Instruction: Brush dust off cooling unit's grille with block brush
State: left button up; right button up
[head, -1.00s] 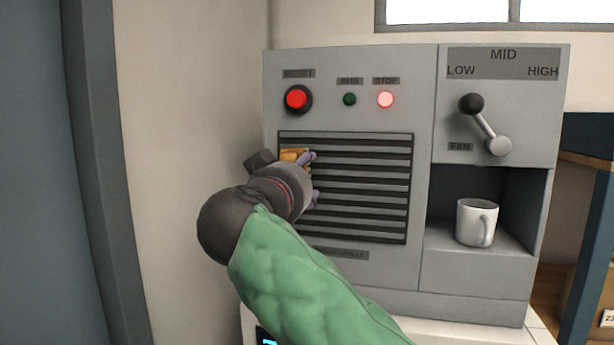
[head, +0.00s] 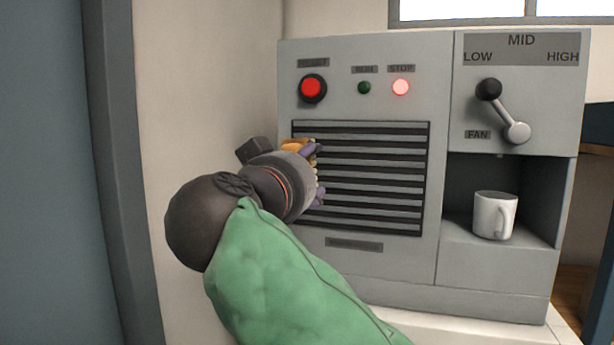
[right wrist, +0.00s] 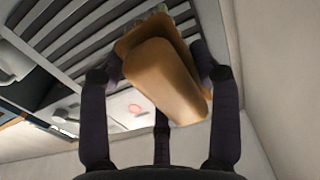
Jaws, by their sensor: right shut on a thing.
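The cooling unit (head: 447,275) is a grey cabinet with a dark slatted grille (head: 375,180) on its front. My right gripper (head: 318,172) is at the grille's left edge, its green-sleeved arm rising from below. It is shut on the block brush, whose orange-brown wooden body (right wrist: 165,75) fills the right wrist view between the fingers. In the head view only a small part of the brush (head: 298,146) shows, with pale bristles beside it facing the grille. Whether the bristles touch the slats I cannot tell. No dust can be made out. My left gripper is not in view.
A red button (head: 312,87), a dark green lamp (head: 364,88) and a lit stop lamp (head: 401,87) sit above the grille. A fan lever (head: 503,112) is at the right. A white mug (head: 494,215) stands in the open recess below it. A wall is close at the left.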

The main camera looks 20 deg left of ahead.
dwell(0.3)
jog(key=s+b, duration=0.1)
jog(key=s, duration=0.2)
dwell(0.3)
dwell(0.5)
